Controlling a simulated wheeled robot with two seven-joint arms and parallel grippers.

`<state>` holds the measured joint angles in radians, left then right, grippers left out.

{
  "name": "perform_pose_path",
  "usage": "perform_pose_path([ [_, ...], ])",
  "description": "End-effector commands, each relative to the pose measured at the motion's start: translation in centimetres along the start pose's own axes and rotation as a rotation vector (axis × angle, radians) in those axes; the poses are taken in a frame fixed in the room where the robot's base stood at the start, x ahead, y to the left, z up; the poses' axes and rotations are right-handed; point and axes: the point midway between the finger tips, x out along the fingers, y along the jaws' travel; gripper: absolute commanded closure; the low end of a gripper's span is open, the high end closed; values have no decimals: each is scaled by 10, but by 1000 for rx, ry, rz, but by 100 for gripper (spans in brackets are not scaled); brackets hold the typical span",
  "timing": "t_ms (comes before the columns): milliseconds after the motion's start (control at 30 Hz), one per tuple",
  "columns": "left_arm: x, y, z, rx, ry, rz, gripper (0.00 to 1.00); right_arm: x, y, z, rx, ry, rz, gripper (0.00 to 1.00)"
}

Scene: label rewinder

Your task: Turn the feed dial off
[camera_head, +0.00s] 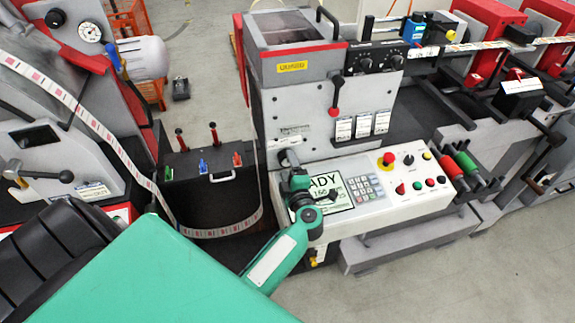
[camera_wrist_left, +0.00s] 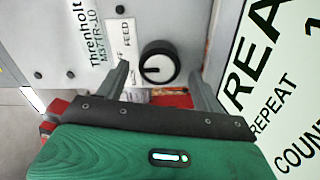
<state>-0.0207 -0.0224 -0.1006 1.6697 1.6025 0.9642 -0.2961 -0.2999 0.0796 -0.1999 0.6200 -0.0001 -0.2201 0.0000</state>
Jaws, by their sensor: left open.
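The feed dial (camera_wrist_left: 158,65) is a round black knob with a white face, on the light machine panel in the left wrist view. A white label (camera_wrist_left: 125,42) reading FEED is beside it, partly hidden by a finger. My left gripper (camera_wrist_left: 157,72) is open, with one finger on each side of the dial and a gap to each. I cannot tell whether the fingertips touch the panel. In the head view my left gripper (camera_head: 296,182) is at the machine's front, by the display; the dial is not clearly visible there. My right gripper is not in view.
The control console (camera_head: 400,208) has a display (camera_head: 333,192), a keypad, several buttons and a red emergency knob (camera_head: 387,160), close to the right of my left gripper. A black box (camera_head: 205,185) with small levers stands to the left, with a label web (camera_head: 100,125) running past it.

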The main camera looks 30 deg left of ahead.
Motion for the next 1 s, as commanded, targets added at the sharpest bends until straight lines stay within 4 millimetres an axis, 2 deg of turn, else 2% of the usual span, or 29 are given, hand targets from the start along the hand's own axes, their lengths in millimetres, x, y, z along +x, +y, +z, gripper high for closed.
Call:
perform_pose_path([
  [300, -71, 1, 0, -2, -1, -6, 32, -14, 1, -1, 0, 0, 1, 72],
  [500, -108, 0, 0, -1, 0, -4, 32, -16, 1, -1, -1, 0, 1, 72],
  [700, -125, 0, 0, -1, 0, -2, 32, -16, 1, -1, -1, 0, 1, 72],
  [1000, -127, 0, 0, -1, 0, -1, 32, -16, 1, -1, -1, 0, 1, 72],
])
